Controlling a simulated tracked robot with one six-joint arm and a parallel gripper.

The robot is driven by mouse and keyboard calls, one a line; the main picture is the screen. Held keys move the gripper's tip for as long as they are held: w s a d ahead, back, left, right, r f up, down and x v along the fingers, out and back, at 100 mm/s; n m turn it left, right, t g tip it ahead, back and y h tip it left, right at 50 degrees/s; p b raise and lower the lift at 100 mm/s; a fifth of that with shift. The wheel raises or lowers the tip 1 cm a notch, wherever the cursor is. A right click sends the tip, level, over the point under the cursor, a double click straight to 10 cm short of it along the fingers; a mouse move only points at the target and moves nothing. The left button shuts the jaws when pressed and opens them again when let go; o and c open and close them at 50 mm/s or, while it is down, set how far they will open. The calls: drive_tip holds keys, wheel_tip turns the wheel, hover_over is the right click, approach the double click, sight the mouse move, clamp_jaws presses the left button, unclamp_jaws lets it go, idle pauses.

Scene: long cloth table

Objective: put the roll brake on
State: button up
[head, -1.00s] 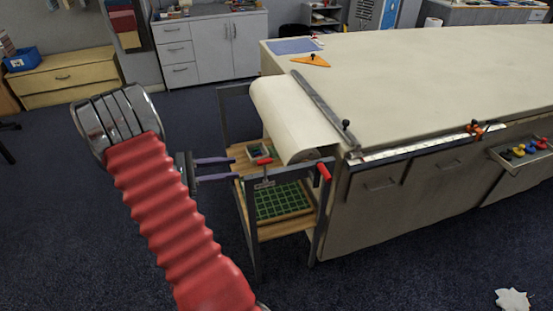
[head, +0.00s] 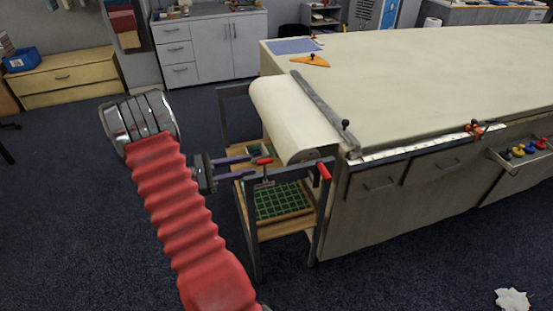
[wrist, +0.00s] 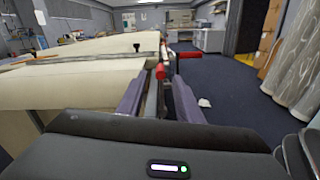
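A short lever with a red grip (head: 263,161) stands on the dark rail at the end of the table, beside the cloth roll (head: 290,110). I take it for the roll brake; its setting is not clear. A second red handle (head: 324,171) sits farther right at the roll's end. My gripper (head: 254,166) is open and empty, its two purple fingers pointing right, with the tips close to the lever. In the wrist view the red lever grip (wrist: 160,72) shows just beyond and between the fingers (wrist: 157,88); contact cannot be told. The other red handle (wrist: 190,55) is behind it.
The roll hangs in a dark frame with wooden shelves (head: 285,229) and a green grid tray (head: 278,202) below. A metal bar (head: 318,104) lies across the cloth on the long table (head: 420,85). Open floor lies left and in front.

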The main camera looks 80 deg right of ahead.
sight(265, 172)
drive_tip(key=x, duration=1.1)
drive_tip(key=shift+c, duration=0.6)
clamp_jaws()
drive_tip(key=shift+d+r, duration=0.1)
